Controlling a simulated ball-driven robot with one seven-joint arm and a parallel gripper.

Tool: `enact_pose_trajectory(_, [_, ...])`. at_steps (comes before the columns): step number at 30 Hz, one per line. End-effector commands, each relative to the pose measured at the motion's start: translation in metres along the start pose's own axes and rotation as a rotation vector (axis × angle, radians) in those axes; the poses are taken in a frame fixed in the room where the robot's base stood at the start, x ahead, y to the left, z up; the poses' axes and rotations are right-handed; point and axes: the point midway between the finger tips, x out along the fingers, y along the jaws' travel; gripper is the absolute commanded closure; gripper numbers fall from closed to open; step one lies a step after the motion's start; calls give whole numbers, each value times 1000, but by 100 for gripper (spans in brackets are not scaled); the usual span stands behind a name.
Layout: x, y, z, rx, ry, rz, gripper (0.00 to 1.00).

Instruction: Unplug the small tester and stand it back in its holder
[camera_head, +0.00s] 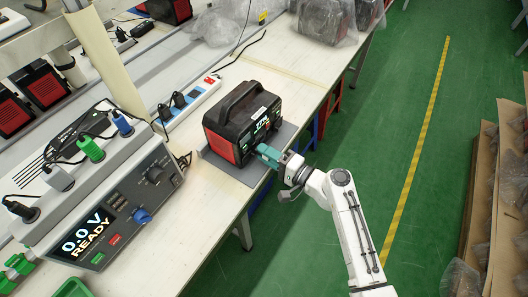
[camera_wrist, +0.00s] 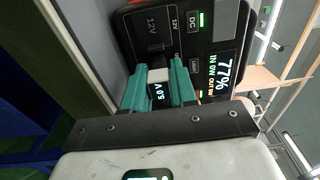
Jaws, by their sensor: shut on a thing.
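The small tester (camera_wrist: 157,92) shows a lit 5.0 V display and a pale end in the wrist view. It sits between the teal fingers of my gripper (camera_wrist: 160,86), which is shut on it. Its pale end meets the front panel of the black-and-red power station (camera_wrist: 205,45), whose screen reads 77%. In the head view my gripper (camera_head: 266,155) is at the front of the power station (camera_head: 228,118), and the tester is hidden by the fingers. I cannot make out the tester's holder in either view.
The power station stands on a grey tray (camera_head: 238,172) on the pale bench (camera_head: 185,215). A bench instrument (camera_head: 110,215) reading 0.0 V READY is at the left. A power strip (camera_head: 190,100) with black plugs lies behind. Clear green floor (camera_head: 385,130) is right of the bench.

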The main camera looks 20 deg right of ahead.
Motion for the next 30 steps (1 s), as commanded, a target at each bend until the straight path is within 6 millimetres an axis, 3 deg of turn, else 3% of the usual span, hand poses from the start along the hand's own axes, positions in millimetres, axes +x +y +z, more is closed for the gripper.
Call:
enact_pose_trajectory(14, [-2,0,0,0,0,0,100])
enact_pose_trajectory(30, [-20,0,0,0,1,0,100])
